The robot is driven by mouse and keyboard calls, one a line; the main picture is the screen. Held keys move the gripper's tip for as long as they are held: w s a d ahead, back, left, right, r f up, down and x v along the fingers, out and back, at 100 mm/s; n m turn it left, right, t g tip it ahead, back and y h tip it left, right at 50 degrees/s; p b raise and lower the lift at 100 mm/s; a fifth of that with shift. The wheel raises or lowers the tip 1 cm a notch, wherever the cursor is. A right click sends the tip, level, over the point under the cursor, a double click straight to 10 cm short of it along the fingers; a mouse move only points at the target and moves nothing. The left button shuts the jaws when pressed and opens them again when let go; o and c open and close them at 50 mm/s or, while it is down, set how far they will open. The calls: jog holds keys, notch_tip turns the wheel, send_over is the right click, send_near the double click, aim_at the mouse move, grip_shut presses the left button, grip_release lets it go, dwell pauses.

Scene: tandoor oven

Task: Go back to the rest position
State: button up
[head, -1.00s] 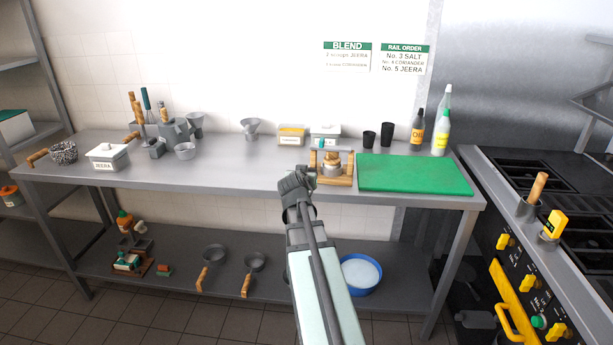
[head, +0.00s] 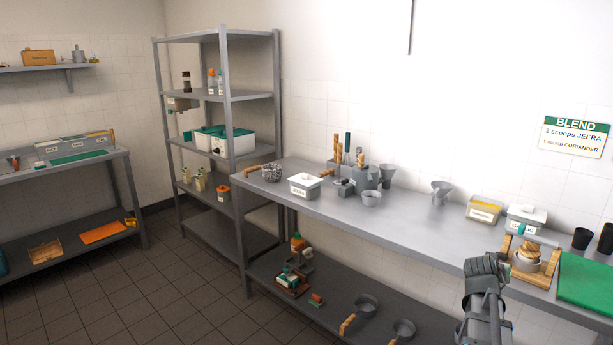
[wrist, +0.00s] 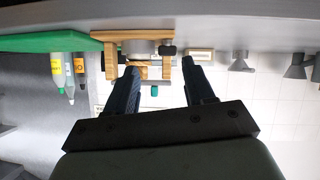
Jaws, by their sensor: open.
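My gripper (head: 487,266) is at the lower right of the head view, in front of the steel table's front edge. In the wrist view my gripper (wrist: 160,78) shows two dark fingers spread apart with nothing held between them. A wooden stand (head: 533,262) with a round pot-like item in it stands on the table just beyond my gripper to the right. The stand also shows in the wrist view (wrist: 110,50), ahead of the fingers, and that view appears upside down. I cannot tell the exact gap between fingers and stand.
The steel table (head: 400,222) holds a JEERA box (head: 305,186), a yellow-lidded box (head: 483,210), a white-lidded box (head: 525,218), funnels, dark cups and a green board (head: 588,283). A shelf rack (head: 205,95) stands left. Open floor (head: 150,290) lies at lower left.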

jog(key=s+a+f+n+g+y, duration=0.1)
jog(key=s+a+f+g+y, duration=0.2)
jog(key=s+a+f, duration=0.7)
jog(key=s+a+f+n+g+y, duration=0.1)
jog(key=a+f+n+g+y, duration=0.35)
jog(key=f, duration=1.15)
jog(key=s+a+f+m+g+y, duration=0.1)
jog(key=s+a+f+y, duration=0.1)
jog(key=s+a+f, duration=0.65)
jog(key=s+a+f+n+g, duration=0.1)
jog(key=s+a+f+g, duration=0.2)
jog(key=s+a+f, duration=0.5)
jog(key=s+a+f+n+g, duration=0.2)
jog(key=s+a+f+g, duration=0.1)
jog(key=s+a+f, duration=0.6)
jog(key=s+f, duration=0.3)
jog(key=s, duration=0.2)
jog(key=shift+s+a+f, duration=0.15)
jog(key=shift+a+f, duration=0.1)
jog(key=shift+f, duration=0.15)
jog(key=shift+n, duration=0.25)
